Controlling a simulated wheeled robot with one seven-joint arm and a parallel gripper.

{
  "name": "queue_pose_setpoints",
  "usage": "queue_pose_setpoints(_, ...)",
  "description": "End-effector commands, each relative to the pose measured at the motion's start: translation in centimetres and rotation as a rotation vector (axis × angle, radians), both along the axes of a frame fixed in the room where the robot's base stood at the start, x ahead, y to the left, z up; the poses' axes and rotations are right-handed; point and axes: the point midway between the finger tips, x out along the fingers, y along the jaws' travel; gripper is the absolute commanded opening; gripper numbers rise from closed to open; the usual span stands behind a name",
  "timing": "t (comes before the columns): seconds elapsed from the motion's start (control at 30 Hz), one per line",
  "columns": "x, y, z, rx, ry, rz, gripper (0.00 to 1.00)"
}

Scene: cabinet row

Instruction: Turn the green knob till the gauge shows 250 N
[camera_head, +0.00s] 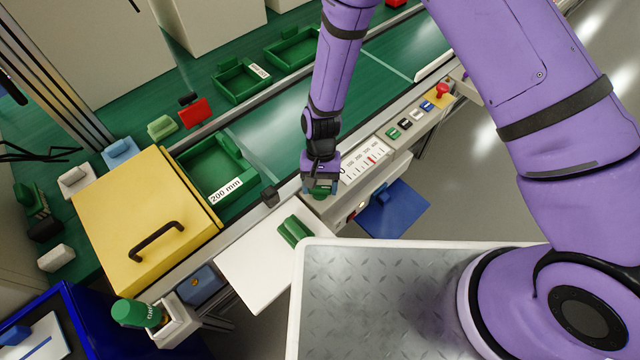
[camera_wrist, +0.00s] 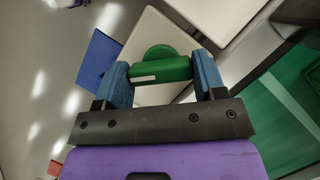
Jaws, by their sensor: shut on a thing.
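My gripper (camera_head: 320,186) is shut on the green knob (camera_head: 321,194) at the front of the conveyor rail. In the wrist view the knob (camera_wrist: 161,70) is a green bar with a white stripe, with a round green part behind it; the blue fingers of my gripper (camera_wrist: 163,80) close on its two ends. The gauge (camera_head: 362,163) is a white strip with a scale, just right of my gripper. A red mark shows on its lower right half; its exact reading is too small to tell.
Several coloured buttons and a red stop button (camera_head: 442,90) lie along the rail to the right. A white panel (camera_head: 255,265) with a green handle sits below left. A yellow box (camera_head: 130,205) and a green tray (camera_head: 225,190) stand left. A blue panel (camera_head: 393,209) is lower right.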

Motion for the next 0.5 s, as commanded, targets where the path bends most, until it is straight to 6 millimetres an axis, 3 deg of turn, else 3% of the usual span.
queue_pose_setpoints(0.17, 0.03, 0.02, 0.02, 0.000, -0.001, 0.001, 0.40)
queue_pose_setpoints(0.2, 0.03, 0.02, 0.02, 0.000, -0.001, 0.001, 0.68)
queue_pose_setpoints(0.3, 0.03, 0.02, 0.01, 0.000, -0.001, 0.001, 0.89)
queue_pose_setpoints(0.5, 0.02, 0.03, 0.00, 0.001, -0.001, 0.002, 0.89)
